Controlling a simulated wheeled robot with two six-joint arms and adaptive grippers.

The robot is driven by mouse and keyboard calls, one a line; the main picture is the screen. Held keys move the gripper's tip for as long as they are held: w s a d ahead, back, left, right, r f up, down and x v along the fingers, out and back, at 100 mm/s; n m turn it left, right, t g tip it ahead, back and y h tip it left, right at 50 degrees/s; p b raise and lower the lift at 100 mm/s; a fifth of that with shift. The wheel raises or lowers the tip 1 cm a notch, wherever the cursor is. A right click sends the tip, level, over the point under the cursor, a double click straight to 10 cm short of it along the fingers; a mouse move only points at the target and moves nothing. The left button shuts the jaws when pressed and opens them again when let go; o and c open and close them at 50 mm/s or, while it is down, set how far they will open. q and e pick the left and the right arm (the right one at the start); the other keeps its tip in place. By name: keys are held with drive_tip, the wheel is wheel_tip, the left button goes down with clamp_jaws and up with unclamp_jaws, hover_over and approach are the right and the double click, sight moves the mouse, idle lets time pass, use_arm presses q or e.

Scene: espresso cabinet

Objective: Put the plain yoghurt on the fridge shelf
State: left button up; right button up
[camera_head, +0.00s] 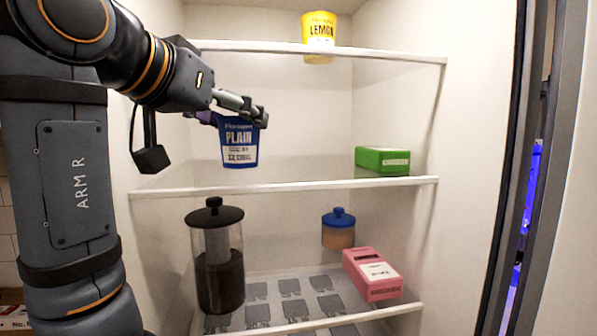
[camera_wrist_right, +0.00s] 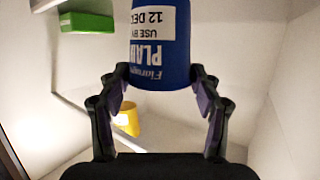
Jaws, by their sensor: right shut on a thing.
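The plain yoghurt is a blue pot (camera_head: 239,143) labelled PLAIN, held upright above the left part of the middle fridge shelf (camera_head: 290,187). My right gripper (camera_head: 238,112) is shut on it near its top. In the right wrist view the blue pot (camera_wrist_right: 160,45) sits between the two fingers of the gripper (camera_wrist_right: 158,92), its label upside down. I cannot tell for sure whether its base touches the shelf. My left gripper is not in view.
A green box (camera_head: 382,161) lies at the right of the middle shelf. A yellow lemon pot (camera_head: 319,38) stands on the top shelf (camera_head: 400,55). Below stand a dark-lidded jar (camera_head: 216,258), a blue-lidded jar (camera_head: 338,230) and a pink box (camera_head: 371,274). The middle shelf's centre is clear.

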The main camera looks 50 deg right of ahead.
drive_tip(key=shift+d, duration=0.6)
drive_tip(key=shift+s+a+r, duration=0.1)
drive_tip(key=shift+a+r, duration=0.1)
drive_tip(key=shift+a, duration=0.25)
drive_tip(key=shift+s+a+r+p, duration=0.1)
drive_tip(key=shift+a+r+p, duration=0.25)
drive_tip(key=shift+a+r, duration=0.2)
drive_tip(key=shift+w+d, duration=0.25)
drive_tip(key=shift+d, duration=0.6)
drive_tip(key=p+x, duration=0.1)
drive_tip(key=x, duration=0.4)
drive_tip(key=r+p+x, duration=0.1)
drive_tip(key=p+x, duration=0.1)
drive_tip(key=x, duration=0.3)
drive_tip(key=p+x, duration=0.1)
drive_tip(key=x, duration=0.4)
drive_tip(key=shift+w+d+r, duration=0.15)
drive_tip(key=shift+d, duration=0.45)
drive_tip(key=shift+d+f, duration=0.2)
drive_tip(key=shift+f, duration=0.3)
drive_tip(key=shift+a+f, duration=0.1)
drive_tip(key=shift+a, duration=0.05)
drive_tip(key=o, duration=1.2)
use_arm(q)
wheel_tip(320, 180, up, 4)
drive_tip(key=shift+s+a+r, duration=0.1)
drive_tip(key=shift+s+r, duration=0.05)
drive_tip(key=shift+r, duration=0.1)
use_arm(e)
drive_tip(key=shift+o, duration=0.2)
